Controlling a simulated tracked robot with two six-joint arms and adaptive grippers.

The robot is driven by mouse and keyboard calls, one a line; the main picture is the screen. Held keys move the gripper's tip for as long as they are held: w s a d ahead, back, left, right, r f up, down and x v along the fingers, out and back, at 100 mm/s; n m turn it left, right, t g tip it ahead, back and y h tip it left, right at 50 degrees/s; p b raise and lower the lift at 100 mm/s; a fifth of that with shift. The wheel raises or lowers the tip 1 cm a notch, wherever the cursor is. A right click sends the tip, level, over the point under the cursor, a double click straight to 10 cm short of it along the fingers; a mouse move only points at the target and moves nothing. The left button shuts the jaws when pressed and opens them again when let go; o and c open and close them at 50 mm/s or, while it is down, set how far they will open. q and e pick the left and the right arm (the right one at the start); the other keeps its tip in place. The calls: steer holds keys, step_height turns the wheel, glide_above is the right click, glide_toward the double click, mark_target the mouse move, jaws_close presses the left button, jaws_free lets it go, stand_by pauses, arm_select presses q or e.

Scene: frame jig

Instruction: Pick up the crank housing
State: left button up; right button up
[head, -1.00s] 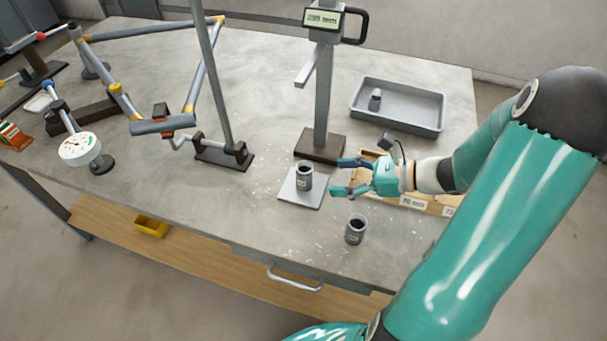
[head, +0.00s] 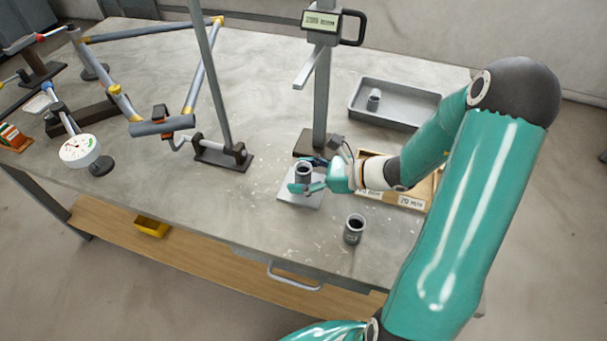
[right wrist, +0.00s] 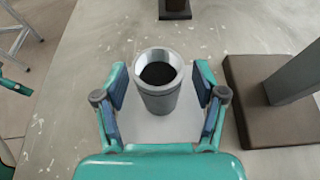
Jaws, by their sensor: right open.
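A dark grey hollow cylinder with a light rim, which I take for the crank housing (head: 303,171), stands upright on a pale square plate (head: 288,196) in front of the gauge stand. My right gripper (head: 305,174) is open around it, one finger on each side. The right wrist view shows the cylinder (right wrist: 160,98) between the blue pads of the right gripper (right wrist: 160,78), with a visible gap on both sides. In the head view the near finger hides its lower part. My left gripper is not in view.
The gauge stand (head: 321,100) rises close behind the plate. A similar cylinder (head: 354,229) stands nearer the table edge, and another (head: 374,99) in a grey tray (head: 408,118). A wooden labelled box (head: 413,202) lies under my right forearm. A jointed frame (head: 205,75) occupies the left.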

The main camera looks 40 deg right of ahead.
jaws_close()
stand_by(0.3)
